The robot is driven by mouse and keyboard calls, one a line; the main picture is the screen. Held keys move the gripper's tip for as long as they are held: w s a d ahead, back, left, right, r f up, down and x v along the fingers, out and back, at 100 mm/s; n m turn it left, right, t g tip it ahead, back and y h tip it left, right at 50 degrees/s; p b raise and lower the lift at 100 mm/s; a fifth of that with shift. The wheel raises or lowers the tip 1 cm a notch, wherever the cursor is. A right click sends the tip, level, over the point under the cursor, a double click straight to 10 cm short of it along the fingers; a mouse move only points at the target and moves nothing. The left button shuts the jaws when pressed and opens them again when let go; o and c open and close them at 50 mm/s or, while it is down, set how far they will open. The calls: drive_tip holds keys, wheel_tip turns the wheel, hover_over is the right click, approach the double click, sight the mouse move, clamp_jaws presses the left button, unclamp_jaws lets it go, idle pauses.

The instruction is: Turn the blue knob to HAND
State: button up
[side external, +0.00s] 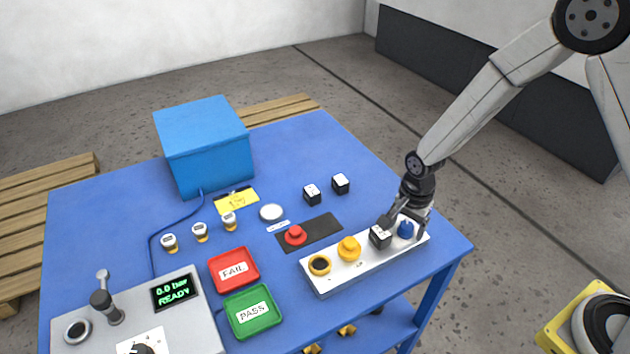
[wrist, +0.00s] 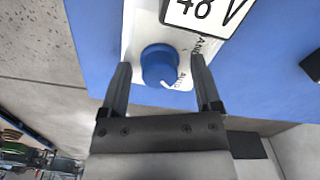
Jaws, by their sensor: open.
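The blue knob (side external: 405,229) is at the right end of a white panel (side external: 330,281). In the wrist view the blue knob (wrist: 158,64) is round, with a white mark on its lower right edge. Beside it is partly visible lettering; AUTO seems readable at the lower right and part of HAND higher up. My gripper (side external: 408,224) is over the knob. In the wrist view my gripper (wrist: 160,62) is open, one finger on each side of the knob, with visible gaps. I cannot tell how far the fingertips are above the panel.
A black block with a white top (side external: 380,237), marked 48 V in the wrist view, stands close beside the knob. A yellow knob (side external: 348,249) and a yellow-ringed black part (side external: 319,265) are farther left. The blue table's edge (side external: 455,256) is near on the right.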

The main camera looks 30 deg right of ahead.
clamp_jaws()
drive_tip(key=shift+n, duration=0.4)
drive_tip(key=n, duration=0.7)
drive_tip(key=shift+n, duration=0.3)
drive_tip(key=n, duration=0.3)
drive_tip(key=shift+n, duration=2.3)
unclamp_jaws()
